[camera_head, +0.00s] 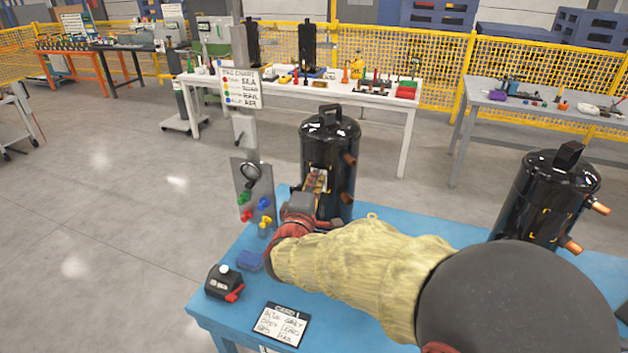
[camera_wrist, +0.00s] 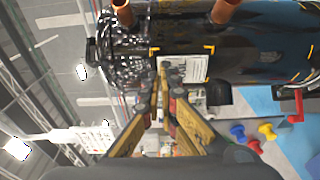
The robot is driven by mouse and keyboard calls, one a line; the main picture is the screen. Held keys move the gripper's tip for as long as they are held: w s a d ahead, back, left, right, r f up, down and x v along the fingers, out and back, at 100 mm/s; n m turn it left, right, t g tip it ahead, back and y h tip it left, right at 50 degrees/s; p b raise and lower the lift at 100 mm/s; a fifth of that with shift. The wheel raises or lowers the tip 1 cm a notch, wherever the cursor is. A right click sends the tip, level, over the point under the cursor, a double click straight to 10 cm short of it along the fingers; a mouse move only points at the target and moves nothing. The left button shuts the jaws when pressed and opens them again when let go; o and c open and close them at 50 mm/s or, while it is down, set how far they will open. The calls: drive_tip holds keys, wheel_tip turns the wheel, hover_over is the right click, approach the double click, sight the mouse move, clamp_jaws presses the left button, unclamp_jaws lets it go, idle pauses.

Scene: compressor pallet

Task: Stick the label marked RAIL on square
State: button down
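The left black compressor (camera_head: 331,140) stands upright on the blue table, with my gripper (camera_head: 315,184) at its front. In the wrist view the compressor (camera_wrist: 250,60) lies sideways, and yellow corner marks (camera_wrist: 209,50) outline a square on its side. A white label (camera_wrist: 190,68) with dark print appears inside these marks, face toward the camera; its word is too small to read. My gripper's fingers (camera_wrist: 165,72) come together at the label's left edge and partly cover it. They look shut; whether they touch or pinch the label is not clear.
A second black compressor (camera_head: 545,200) with similar yellow marks stands at right. A sign (camera_head: 241,88) hangs on the post.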

drive_tip(key=shift+w+d, duration=0.15)
drive_tip(key=shift+w, duration=0.25)
drive_tip(key=c, duration=2.6)
unclamp_jaws()
drive_tip(key=o, duration=0.6)
drive_tip(key=shift+o, duration=0.2)
